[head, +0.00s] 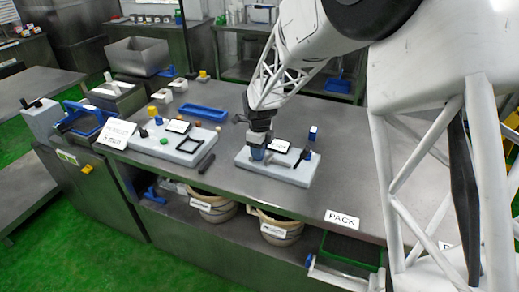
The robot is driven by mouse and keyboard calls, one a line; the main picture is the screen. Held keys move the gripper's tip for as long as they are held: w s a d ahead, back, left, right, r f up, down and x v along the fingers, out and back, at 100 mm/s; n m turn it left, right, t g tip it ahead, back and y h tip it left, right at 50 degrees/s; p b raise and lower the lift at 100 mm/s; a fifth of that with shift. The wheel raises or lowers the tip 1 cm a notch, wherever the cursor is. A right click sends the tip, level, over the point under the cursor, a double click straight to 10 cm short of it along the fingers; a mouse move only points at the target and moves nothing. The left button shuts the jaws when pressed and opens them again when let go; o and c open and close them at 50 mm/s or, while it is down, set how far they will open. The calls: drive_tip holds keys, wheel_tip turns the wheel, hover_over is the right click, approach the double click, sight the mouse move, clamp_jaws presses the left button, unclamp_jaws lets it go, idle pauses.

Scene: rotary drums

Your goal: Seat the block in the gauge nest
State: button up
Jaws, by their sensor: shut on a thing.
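My gripper (258,146) points down over the left part of a light grey fixture plate (286,174) in the middle of the bench. It is shut on a small blue-grey block (257,154), which is mostly covered by the jaws. The block is at or just above the plate; I cannot tell if it touches. The gauge nest is not clear to see; any recess under the block is hidden by the block and gripper.
A second grey plate (160,150) to the left carries a black square frame and coloured knobs. A dark bar (206,164) lies between the plates. A blue tray (204,112) lies behind. Bins (275,226) sit below the front edge. The bench right of the fixture is clear.

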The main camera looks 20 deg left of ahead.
drive_tip(key=shift+s+d+f, duration=0.1)
drive_tip(key=shift+s+f, duration=0.05)
drive_tip(key=shift+f, duration=0.55)
drive_tip(key=shift+s+f, duration=0.1)
drive_tip(key=shift+f, duration=0.25)
drive_tip(key=shift+d, duration=0.1)
drive_tip(key=o, duration=1.1)
drive_tip(key=shift+s, duration=0.1)
drive_tip(key=shift+c, duration=0.3)
drive_tip(key=shift+r, duration=0.45)
drive_tip(key=shift+c, duration=0.3)
drive_tip(key=shift+o, duration=0.8)
drive_tip(key=r, duration=0.6)
drive_tip(key=w+r, duration=0.1)
drive_tip(key=r, duration=0.2)
drive_tip(key=shift+a, duration=0.25)
